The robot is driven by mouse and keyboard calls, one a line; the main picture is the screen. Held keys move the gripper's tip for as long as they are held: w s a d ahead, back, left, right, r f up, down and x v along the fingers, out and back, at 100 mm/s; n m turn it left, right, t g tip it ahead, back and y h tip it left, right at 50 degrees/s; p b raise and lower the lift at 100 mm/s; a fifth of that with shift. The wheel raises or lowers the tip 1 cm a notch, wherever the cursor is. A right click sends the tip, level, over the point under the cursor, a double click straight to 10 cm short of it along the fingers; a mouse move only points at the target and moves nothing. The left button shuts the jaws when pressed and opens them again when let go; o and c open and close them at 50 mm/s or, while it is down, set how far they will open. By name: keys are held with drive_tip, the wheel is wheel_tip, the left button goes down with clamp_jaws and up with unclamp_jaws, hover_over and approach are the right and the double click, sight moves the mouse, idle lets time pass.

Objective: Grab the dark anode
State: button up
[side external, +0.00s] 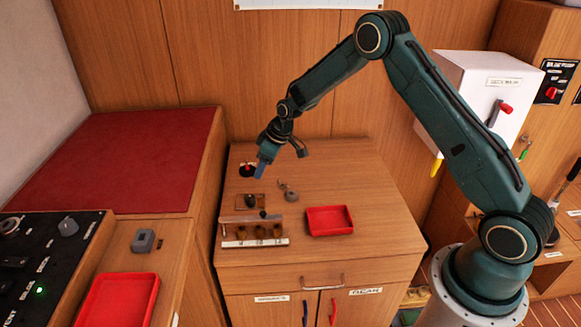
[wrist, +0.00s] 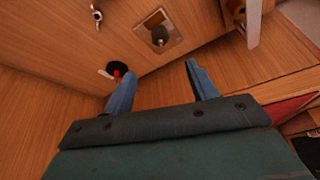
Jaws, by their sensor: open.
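My gripper (side external: 261,170) is open and empty above the back left of the wooden cabinet top. In the wrist view its two blue fingers stand wide apart (wrist: 160,70). A small dark, rounded piece (side external: 250,201), which looks like the dark anode, sits on a small square brown plate (side external: 240,205). In the wrist view this dark piece (wrist: 159,38) lies beyond the fingertips, not between them. A black round thing with a red part (side external: 246,169) lies close beside the gripper; in the wrist view it is near the left finger (wrist: 116,68).
A small metal fitting (side external: 290,194) lies right of the plate. In front stands a rack (side external: 240,243) with several brownish cylinders; a dark knob shows above it. A red tray (side external: 330,221) stands to the right. The cabinet top's back right is clear.

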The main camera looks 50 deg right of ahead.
drive_tip(key=shift+w+f, duration=0.1)
drive_tip(key=shift+f, duration=0.15)
drive_tip(key=shift+f, duration=0.1)
approach(250, 194)
drive_tip(key=shift+d+x, duration=0.1)
drive_tip(key=shift+x, duration=1.05)
drive_tip(key=shift+d+x, duration=0.15)
drive_tip(key=shift+x, duration=1)
drive_tip(key=shift+x, duration=2.55)
drive_tip(key=shift+a, duration=0.1)
drive_tip(key=c, duration=1.1)
